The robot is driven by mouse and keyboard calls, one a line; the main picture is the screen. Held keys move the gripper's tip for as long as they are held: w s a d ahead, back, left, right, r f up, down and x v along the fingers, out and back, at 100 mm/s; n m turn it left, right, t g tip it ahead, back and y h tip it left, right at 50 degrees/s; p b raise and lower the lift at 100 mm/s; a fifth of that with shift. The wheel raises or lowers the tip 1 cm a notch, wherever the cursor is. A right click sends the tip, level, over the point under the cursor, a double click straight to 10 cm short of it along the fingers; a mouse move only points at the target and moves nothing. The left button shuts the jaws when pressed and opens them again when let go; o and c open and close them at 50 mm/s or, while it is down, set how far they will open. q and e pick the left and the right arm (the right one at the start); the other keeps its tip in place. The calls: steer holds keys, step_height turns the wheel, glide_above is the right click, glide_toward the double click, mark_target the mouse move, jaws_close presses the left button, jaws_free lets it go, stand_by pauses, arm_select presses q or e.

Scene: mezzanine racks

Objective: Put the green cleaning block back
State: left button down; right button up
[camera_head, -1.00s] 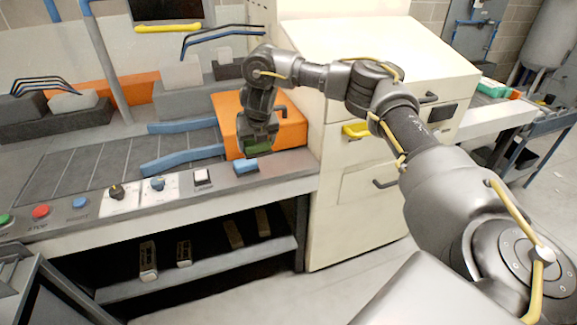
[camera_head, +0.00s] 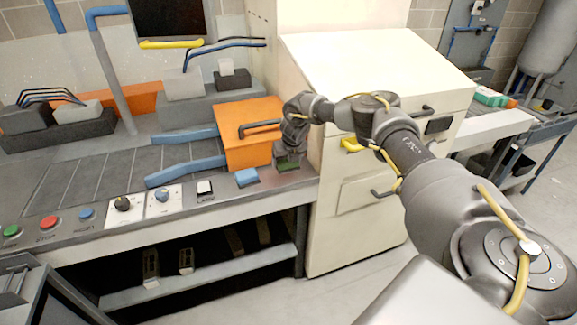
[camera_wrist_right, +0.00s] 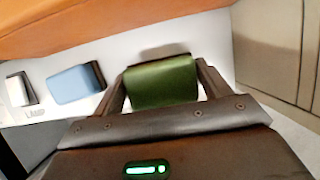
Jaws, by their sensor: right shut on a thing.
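The green cleaning block (camera_head: 287,167) is held between the fingers of my right gripper (camera_head: 289,160), at the right end of the machine's front ledge (camera_head: 222,201). In the right wrist view the green block (camera_wrist_right: 162,83) sits between the two dark fingers, above the pale ledge. A dark shadow shows just beyond it. I cannot tell whether the block touches the ledge. A blue block (camera_head: 247,177) lies on the ledge to the left; it also shows in the right wrist view (camera_wrist_right: 75,83). My left gripper is not in view.
An orange box with a dark handle (camera_head: 247,134) stands right behind the ledge. A cream cabinet (camera_head: 365,206) rises close on the right. Knobs and push buttons line the ledge to the left. A lower shelf (camera_head: 205,275) holds several small blocks.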

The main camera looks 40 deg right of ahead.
mark_target(288, 167)
steer(key=shift+d+f, duration=0.25)
step_height(288, 167, down, 2)
steer(key=shift+f+p, duration=0.1)
steer(key=shift+p, duration=0.7)
steer(key=shift+f, duration=0.55)
steer(key=o, duration=1.1)
steer(key=shift+f, duration=0.1)
